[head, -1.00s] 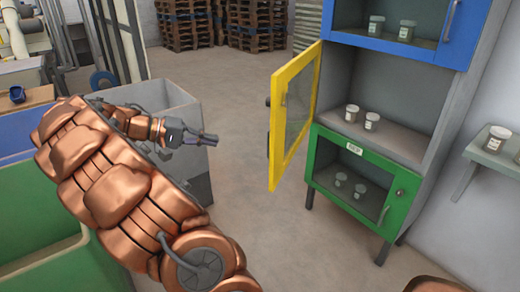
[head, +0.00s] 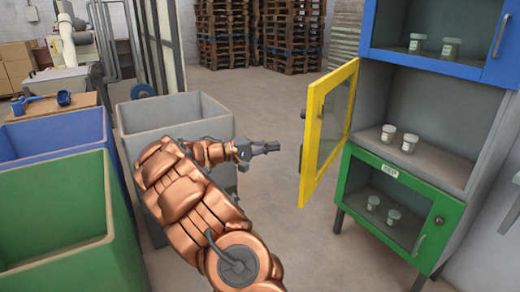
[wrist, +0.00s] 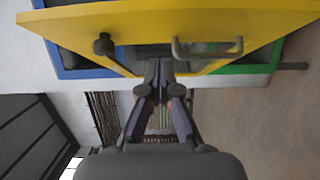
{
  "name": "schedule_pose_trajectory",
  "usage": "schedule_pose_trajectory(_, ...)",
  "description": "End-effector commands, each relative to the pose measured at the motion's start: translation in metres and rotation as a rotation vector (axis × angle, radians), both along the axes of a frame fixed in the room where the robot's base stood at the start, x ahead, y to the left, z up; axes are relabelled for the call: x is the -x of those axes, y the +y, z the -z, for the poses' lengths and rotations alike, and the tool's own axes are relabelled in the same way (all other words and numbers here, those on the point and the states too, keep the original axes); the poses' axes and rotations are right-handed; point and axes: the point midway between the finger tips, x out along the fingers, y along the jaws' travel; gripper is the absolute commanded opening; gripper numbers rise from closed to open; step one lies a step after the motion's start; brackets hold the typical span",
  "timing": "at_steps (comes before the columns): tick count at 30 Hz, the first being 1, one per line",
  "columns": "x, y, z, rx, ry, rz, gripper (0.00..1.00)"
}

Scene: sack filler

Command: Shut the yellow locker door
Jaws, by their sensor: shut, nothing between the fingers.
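The yellow locker door (head: 328,125) stands open, swung out from the middle compartment (head: 440,110) of the locker. It has a yellow frame around a clear pane. In the wrist view the yellow door (wrist: 150,22) spans the top, with a dark round knob (wrist: 103,45) and a grey bar handle (wrist: 207,48) on its face. My gripper (head: 277,147) is to the left of the door in the head view, apart from it, shut and empty. In the wrist view my gripper (wrist: 160,98) points toward the door, its fingertips close together.
Two jars (head: 398,137) stand in the open compartment. The blue door (head: 470,40) above and green door (head: 395,210) below are shut. Grey (head: 170,110), blue (head: 60,137) and green (head: 65,215) bins stand at left. Floor below the yellow door is clear.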

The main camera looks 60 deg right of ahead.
Motion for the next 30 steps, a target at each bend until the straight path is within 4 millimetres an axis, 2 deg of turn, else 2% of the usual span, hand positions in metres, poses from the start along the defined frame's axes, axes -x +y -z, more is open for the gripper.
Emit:
schedule_pose_trajectory(6,0.03,-0.024,0.0,-0.001,0.001,0.004,0.0)
schedule_pose_trajectory(15,0.057,-0.022,0.001,-0.003,0.003,0.002,0.0)
schedule_pose_trajectory(21,0.064,-0.022,0.001,-0.001,0.0,0.001,0.0)
schedule_pose_trajectory(30,0.064,-0.018,0.0,-0.001,0.0,-0.001,0.0)
